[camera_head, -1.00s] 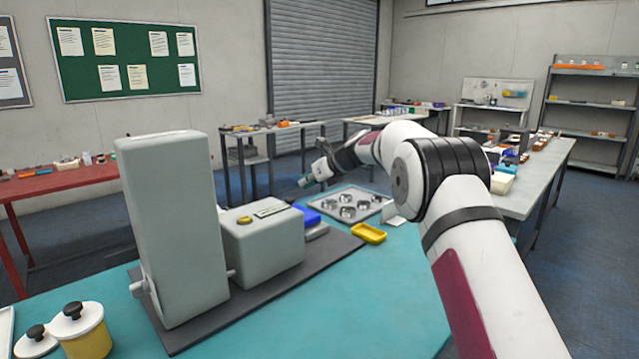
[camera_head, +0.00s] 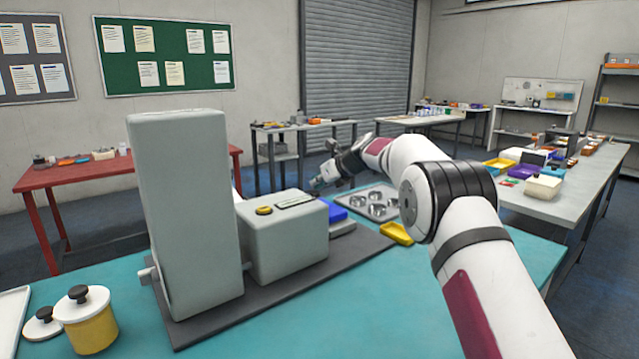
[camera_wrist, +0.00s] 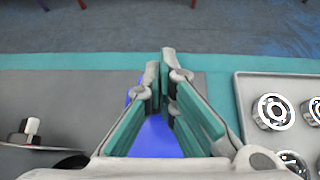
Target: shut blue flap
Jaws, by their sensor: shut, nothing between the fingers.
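The blue flap (camera_head: 336,212) is on the right end of the grey machine, above a low grey block. In the wrist view the blue flap (camera_wrist: 156,140) shows below and between my fingers, partly hidden by them. Its exact angle is hard to tell. My gripper (camera_head: 317,185) is above and slightly left of the flap in the head view. In the wrist view my gripper (camera_wrist: 160,72) has its teal-padded fingertips together with nothing between them. I cannot tell whether they touch the flap.
The grey machine box (camera_head: 285,245) and tall grey housing (camera_head: 190,215) stand on a dark base plate (camera_head: 365,250). A metal tray (camera_wrist: 243,100) of bearing rings lies right of the flap. A yellow dish (camera_head: 396,233) sits near it. A yellow lidded jar (camera_head: 88,325) stands front left.

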